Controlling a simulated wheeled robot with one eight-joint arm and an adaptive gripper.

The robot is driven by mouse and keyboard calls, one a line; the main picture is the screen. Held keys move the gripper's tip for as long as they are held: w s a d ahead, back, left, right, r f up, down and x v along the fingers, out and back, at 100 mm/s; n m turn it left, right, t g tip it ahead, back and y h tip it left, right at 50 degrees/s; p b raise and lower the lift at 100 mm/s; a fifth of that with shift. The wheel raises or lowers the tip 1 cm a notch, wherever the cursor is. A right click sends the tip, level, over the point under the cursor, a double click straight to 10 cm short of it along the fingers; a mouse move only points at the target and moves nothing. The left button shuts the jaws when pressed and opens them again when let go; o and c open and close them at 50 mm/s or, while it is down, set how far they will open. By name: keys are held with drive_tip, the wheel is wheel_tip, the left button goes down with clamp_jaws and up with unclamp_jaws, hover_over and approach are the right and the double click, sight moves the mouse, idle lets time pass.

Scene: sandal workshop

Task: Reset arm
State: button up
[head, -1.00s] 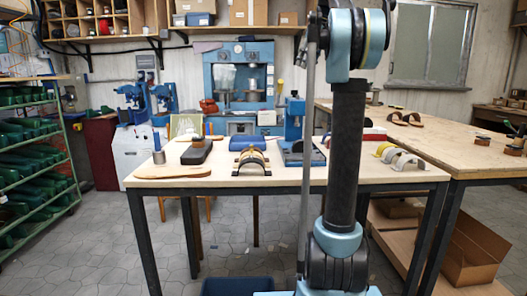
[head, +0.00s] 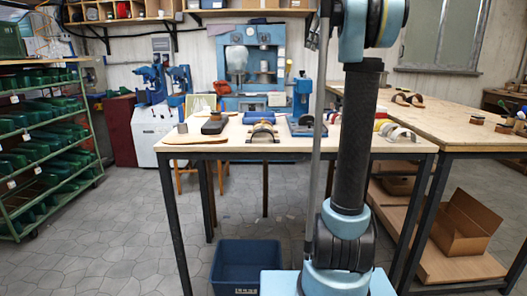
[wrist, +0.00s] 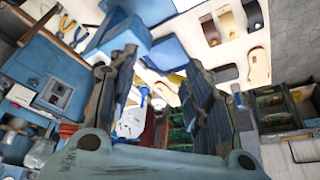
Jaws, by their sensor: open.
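My arm (head: 352,135) stands upright in the head view, right of the middle, and its upper end runs out past the top edge. My gripper is outside the head view. In the wrist view my gripper (wrist: 160,75) is open, with its two dark fingers well apart and nothing held between them. The wrist view is tilted. Behind the fingers are a pale surface with tools and sandal parts, and blue machinery.
A worktable (head: 290,147) with sandal parts stands in front of me, and a longer table (head: 455,132) at the right. A blue bin (head: 240,262) and an open cardboard box (head: 462,225) sit low. A green rack (head: 92,150) stands left. Floor left of the bin is clear.

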drive_tip(key=s+f+m+h, duration=0.1)
drive_tip(key=s+f+m, duration=0.2)
drive_tip(key=s+f, duration=1)
drive_tip(key=s+a+f+m+h, duration=0.1)
drive_tip(key=s+f+m, duration=0.2)
drive_tip(key=s+f, duration=1)
drive_tip(key=s+a+f+m+h, duration=0.1)
drive_tip(key=s+f, duration=1.2)
drive_tip(key=f, duration=1.4)
drive_tip(key=shift+s+a+m+g, duration=0.25)
drive_tip(key=shift+m+g, duration=0.15)
drive_tip(key=shift+m, duration=0.5)
drive_tip(key=shift+f, duration=0.1)
drive_tip(key=shift+w+f, duration=0.2)
drive_tip(key=shift+w, duration=0.25)
